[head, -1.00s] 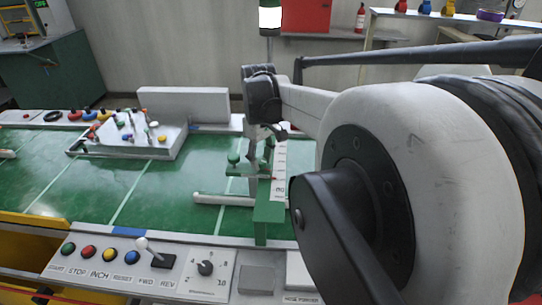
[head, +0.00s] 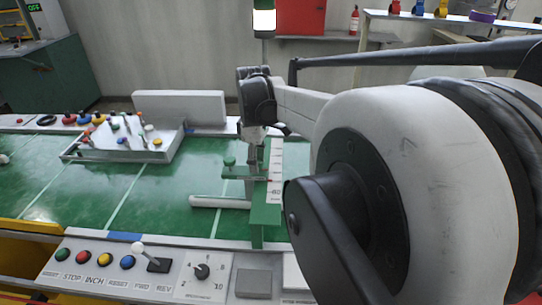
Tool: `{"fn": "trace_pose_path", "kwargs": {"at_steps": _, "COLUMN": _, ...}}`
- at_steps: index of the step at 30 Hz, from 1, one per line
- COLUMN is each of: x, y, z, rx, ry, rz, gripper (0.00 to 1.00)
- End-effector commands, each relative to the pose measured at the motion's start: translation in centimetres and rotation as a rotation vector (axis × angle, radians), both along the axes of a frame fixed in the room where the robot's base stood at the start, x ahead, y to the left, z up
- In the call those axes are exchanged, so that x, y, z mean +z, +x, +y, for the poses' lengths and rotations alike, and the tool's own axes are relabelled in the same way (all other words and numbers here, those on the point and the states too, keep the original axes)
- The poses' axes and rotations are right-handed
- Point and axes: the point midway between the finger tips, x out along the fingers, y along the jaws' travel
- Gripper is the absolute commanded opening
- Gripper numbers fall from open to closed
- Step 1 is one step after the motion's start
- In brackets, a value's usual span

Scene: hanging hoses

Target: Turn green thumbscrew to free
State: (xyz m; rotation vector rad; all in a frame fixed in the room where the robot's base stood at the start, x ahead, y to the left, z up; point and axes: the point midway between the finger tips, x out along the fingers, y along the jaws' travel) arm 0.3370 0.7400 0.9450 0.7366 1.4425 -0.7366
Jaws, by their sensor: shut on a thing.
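A green fixture stands on the green bench top, with a green block (head: 265,216) in front and a green crossbar (head: 243,173) behind it. A green knob (head: 229,161) stands upright on the left end of the crossbar. My gripper (head: 256,148) points down at the right part of the crossbar, beside a white scale strip (head: 277,165). It is shut on what seems to be the green thumbscrew there, which the fingers and wrist mostly hide. A grey rod (head: 220,202) lies across at the fixture's left.
A grey tray (head: 158,155) with several coloured parts sits at the back left. A control panel (head: 130,262) with coloured buttons, a lever and a dial runs along the front. My arm fills the right side.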

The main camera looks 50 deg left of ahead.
Motion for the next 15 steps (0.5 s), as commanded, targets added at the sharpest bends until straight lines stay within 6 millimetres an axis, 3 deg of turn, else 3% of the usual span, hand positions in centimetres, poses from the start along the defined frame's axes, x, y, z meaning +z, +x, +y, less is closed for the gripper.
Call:
{"fn": "trace_pose_path", "kwargs": {"at_steps": 8, "x": 0.03, "y": -0.01, "z": 0.00, "rx": 0.000, "ry": 0.000, "rz": 0.000, "gripper": 0.00}}
{"fn": "trace_pose_path", "kwargs": {"at_steps": 9, "x": 0.02, "y": -0.01, "z": 0.00, "rx": 0.000, "ry": 0.000, "rz": 0.000, "gripper": 0.32}}
{"fn": "trace_pose_path", "kwargs": {"at_steps": 12, "x": 0.02, "y": -0.01, "z": 0.00, "rx": 0.000, "ry": 0.000, "rz": 0.000, "gripper": 0.45}}
{"fn": "trace_pose_path", "kwargs": {"at_steps": 15, "x": 0.01, "y": -0.01, "z": -0.01, "rx": 0.000, "ry": 0.000, "rz": 0.000, "gripper": 0.45}}
